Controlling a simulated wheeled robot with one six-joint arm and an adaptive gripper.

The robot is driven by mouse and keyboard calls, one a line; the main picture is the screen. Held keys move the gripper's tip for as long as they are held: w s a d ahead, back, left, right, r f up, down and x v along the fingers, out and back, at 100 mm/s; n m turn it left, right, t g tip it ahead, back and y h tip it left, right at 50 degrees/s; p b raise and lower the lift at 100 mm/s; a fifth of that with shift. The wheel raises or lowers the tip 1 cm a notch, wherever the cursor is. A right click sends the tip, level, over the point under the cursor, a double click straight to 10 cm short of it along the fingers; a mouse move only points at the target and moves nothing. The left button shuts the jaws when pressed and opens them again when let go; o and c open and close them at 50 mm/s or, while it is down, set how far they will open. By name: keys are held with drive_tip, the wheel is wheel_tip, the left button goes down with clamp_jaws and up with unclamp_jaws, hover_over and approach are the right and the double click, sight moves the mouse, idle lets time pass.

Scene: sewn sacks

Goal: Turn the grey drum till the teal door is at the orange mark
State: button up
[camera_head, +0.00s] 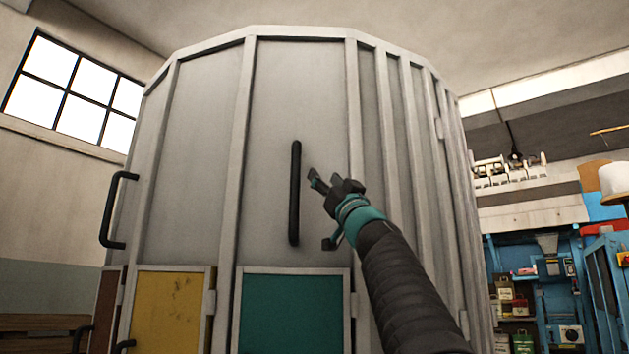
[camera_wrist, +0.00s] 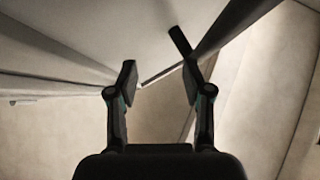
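The grey drum (camera_head: 190,160) fills the middle of the head view, tall and many-sided. The teal door (camera_head: 290,312) is low on the panel facing me, below a black upright handle (camera_head: 295,193). My gripper (camera_head: 321,210) is just right of that handle, its fingers apart and nothing between them. In the wrist view my open gripper (camera_wrist: 158,84) also shows empty, with a dark bar (camera_wrist: 180,42), seemingly the handle, beyond the right fingertip. I cannot tell whether a finger touches it. No orange mark is visible in either view.
A yellow door (camera_head: 168,310) is left of the teal one, with a brown door (camera_head: 106,308) farther left. Another black handle (camera_head: 112,210) stands on the drum's left side. Blue shelving (camera_head: 545,290) with small goods is at the right, behind the drum.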

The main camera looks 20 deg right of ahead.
drive_tip(key=d+v, duration=0.2)
drive_tip(key=v, duration=1)
drive_tip(key=shift+w+d+f+m+h, duration=0.2)
drive_tip(key=shift+d+f+m+h, duration=0.1)
drive_tip(key=shift+d+m+h, duration=0.1)
